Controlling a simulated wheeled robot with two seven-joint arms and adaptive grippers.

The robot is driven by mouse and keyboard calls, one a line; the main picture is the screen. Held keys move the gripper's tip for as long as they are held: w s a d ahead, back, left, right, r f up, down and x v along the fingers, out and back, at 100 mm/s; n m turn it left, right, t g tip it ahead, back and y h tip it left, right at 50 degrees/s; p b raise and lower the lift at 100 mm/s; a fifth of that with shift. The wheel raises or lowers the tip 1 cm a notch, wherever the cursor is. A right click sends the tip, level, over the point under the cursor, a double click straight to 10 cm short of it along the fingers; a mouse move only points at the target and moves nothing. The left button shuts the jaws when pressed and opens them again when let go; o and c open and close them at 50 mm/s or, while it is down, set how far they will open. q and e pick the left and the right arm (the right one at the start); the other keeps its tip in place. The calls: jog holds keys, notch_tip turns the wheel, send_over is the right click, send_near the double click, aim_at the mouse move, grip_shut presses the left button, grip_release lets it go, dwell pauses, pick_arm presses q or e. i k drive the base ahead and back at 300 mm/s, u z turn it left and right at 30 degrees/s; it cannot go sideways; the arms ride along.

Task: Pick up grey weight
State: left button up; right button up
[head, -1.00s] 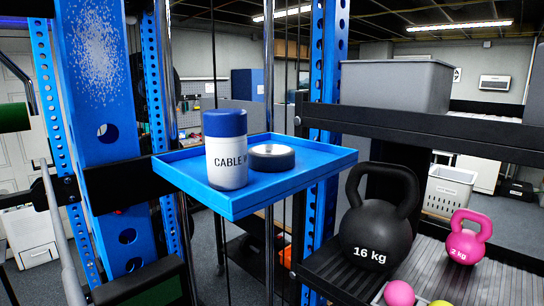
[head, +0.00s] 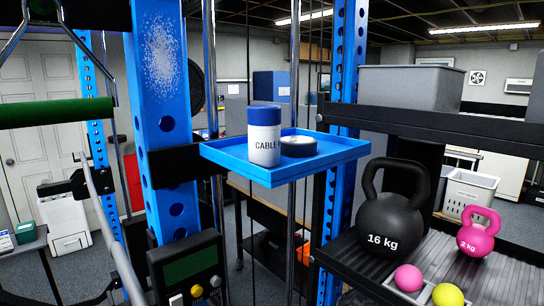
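No plainly grey weight stands out. A dark grey to black kettlebell (head: 391,221) marked "16 kg" stands upright on the ribbed lower shelf (head: 430,262) at the right. A small round dark disc with a pale top (head: 298,146) lies on the blue tray (head: 281,173), beside an upright white bottle with a blue cap (head: 264,134) lettered "CABLE". I cannot tell whether the disc is a weight. Neither of my grippers is in view.
A pink "2 kg" kettlebell (head: 479,232), a pink ball (head: 408,278) and a yellow ball (head: 448,295) share the lower shelf. A grey bin (head: 412,88) sits on the upper shelf. A blue rack post (head: 165,110) and a console (head: 188,272) stand left of the tray.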

aim_at(297, 146)
jog(key=u, duration=0.45)
jog(key=k, duration=1.55)
jog(key=u, duration=0.1)
